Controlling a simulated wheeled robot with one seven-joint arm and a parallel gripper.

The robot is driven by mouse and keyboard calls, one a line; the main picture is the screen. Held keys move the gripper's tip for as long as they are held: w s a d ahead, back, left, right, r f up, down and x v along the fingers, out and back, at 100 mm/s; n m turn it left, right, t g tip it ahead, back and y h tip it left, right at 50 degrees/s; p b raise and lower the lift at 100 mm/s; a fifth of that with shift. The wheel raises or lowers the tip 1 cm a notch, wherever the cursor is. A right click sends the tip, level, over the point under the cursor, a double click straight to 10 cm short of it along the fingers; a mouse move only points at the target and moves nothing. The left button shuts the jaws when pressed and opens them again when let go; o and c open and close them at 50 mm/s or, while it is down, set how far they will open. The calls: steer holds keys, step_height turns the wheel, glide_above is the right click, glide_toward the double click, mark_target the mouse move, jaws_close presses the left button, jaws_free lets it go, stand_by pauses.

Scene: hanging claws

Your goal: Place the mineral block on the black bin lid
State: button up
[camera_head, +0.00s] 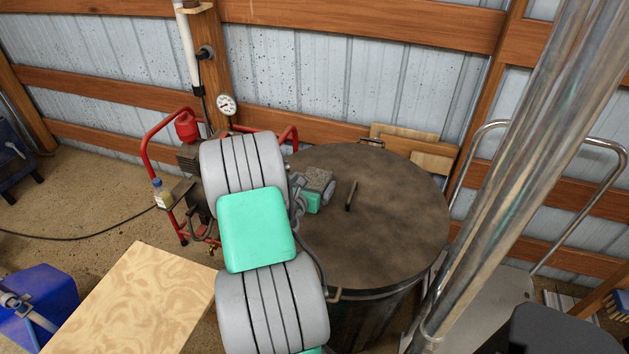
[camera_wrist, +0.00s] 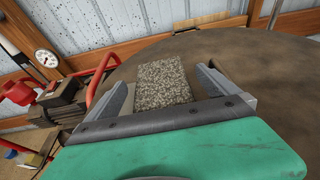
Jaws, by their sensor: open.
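The mineral block (camera_wrist: 163,84), a speckled grey-brown slab, lies between the two fingers of my gripper (camera_wrist: 166,78) in the wrist view. The fingers stand on either side of it with narrow gaps, so my gripper is open around it. In the head view the block (camera_head: 319,178) shows at the left part of the round, dark brown-black bin lid (camera_head: 395,215) and appears to rest on it. My gripper (camera_head: 313,190) is at the lid's left side, partly hidden by my arm. The block's underside is hidden.
A bar handle (camera_head: 351,195) rises from the lid's middle, right of the block. A red-framed compressor (camera_head: 190,130) with a gauge stands left of the bin. A plywood-topped surface (camera_head: 140,300) is at lower left. The lid's right side is clear.

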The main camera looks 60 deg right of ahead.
steer(key=v, duration=0.9)
steer(key=w+a+r+m+t+y, duration=0.1)
steer(key=w+a+m+y, duration=0.3)
steer(key=w+a+m, duration=0.45)
steer(key=w+a+r+m+t+y, duration=0.1)
steer(key=w+a+m+y, duration=0.3)
steer(key=a, duration=0.8)
steer(key=s+a+r+m+y, duration=0.3)
steer(key=a, duration=0.8)
steer(key=s+a+r+m+g+y+p, duration=0.1)
steer(key=s+a+r+m+y, duration=0.2)
steer(key=a, duration=0.9)
steer(key=shift+s+a+r+m, duration=0.2)
steer(key=shift+s+r+m, duration=0.4)
steer(key=shift+r, duration=0.1)
